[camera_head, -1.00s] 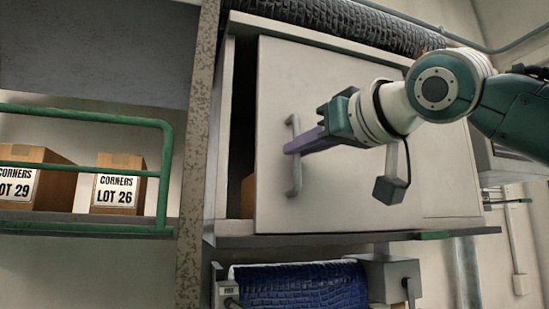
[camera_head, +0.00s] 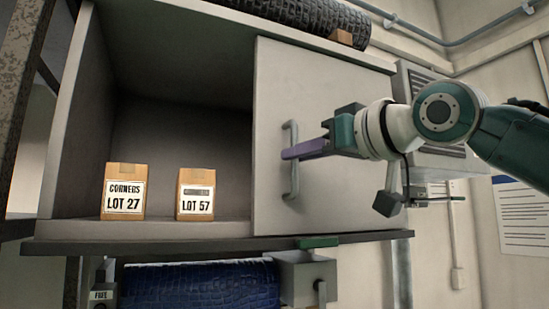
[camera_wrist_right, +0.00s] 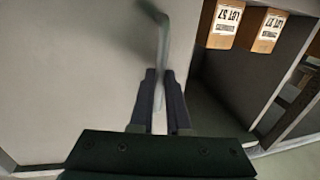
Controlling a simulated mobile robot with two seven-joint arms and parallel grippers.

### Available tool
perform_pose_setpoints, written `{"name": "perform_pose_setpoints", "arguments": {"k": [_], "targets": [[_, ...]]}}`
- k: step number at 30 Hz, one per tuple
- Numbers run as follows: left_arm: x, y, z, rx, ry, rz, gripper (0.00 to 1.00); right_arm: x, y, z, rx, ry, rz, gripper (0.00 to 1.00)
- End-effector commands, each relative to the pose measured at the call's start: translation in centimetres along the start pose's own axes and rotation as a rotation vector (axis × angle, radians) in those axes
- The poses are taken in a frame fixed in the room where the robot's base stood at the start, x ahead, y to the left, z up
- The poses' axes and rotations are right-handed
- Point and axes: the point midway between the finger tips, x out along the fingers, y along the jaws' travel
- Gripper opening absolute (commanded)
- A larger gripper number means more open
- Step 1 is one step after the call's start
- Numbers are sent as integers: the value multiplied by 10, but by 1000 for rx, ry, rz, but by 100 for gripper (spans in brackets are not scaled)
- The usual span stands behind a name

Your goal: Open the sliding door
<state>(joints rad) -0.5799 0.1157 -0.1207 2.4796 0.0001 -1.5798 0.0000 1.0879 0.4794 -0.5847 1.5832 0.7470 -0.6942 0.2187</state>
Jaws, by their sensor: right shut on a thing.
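The sliding door (camera_head: 330,190) is a light grey panel covering the right part of a cabinet. Its left part stands open. A vertical grey bar handle (camera_head: 292,178) is near the door's left edge. My right gripper (camera_head: 290,154) is shut on the handle, its purple fingers around the bar. In the right wrist view the handle (camera_wrist_right: 163,45) runs between the two fingers (camera_wrist_right: 160,85), with the door (camera_wrist_right: 75,70) behind. My left gripper is not in view.
Inside the open part stand two cardboard boxes, LOT 27 (camera_head: 124,192) and LOT 57 (camera_head: 195,194). A blue roll (camera_head: 200,287) lies below the cabinet and a dark textured roll (camera_head: 300,18) on top. A wall sign (camera_head: 522,212) is at the right.

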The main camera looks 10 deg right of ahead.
Motion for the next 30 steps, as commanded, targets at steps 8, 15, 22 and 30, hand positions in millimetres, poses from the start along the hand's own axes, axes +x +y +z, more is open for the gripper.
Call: {"name": "perform_pose_setpoints", "arguments": {"k": [8, 15, 22, 30], "targets": [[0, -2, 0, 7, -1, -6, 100, 1, 1, 3, 0, -7, 3, 0], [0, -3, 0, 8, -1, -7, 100, 1, 0, 2, 1, -5, 2, 32], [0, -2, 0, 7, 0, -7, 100, 0, 0, 1, 0, -2, 1, 45], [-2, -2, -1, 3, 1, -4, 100, 1, 0, 0, 0, -1, 0, 45]]}}
